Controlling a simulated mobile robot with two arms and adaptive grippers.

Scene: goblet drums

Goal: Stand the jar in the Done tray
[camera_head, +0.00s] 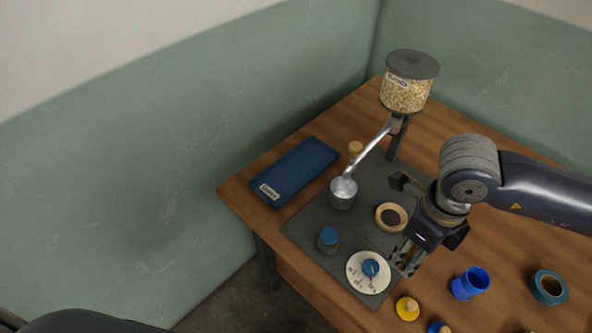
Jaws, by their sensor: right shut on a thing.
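The blue Done tray (312,163) lies at the left back of the wooden table, with a white label on its near end and nothing in it. A small grey jar-like vessel (343,195) stands under the end of the metal chute, to the right of the tray. I cannot tell for sure that this is the jar. My right gripper (406,258) points down over the right front of the dark mat, beside the white dial. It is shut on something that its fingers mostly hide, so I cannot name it. My left gripper is not in view.
A grain hopper (404,94) stands at the back, its chute (368,150) sloping down left. On the mat (312,222) are a wooden ring (391,217), a blue-topped knob (329,240) and a white dial (356,279). A blue cup (465,287) and tape roll (549,288) stand front right.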

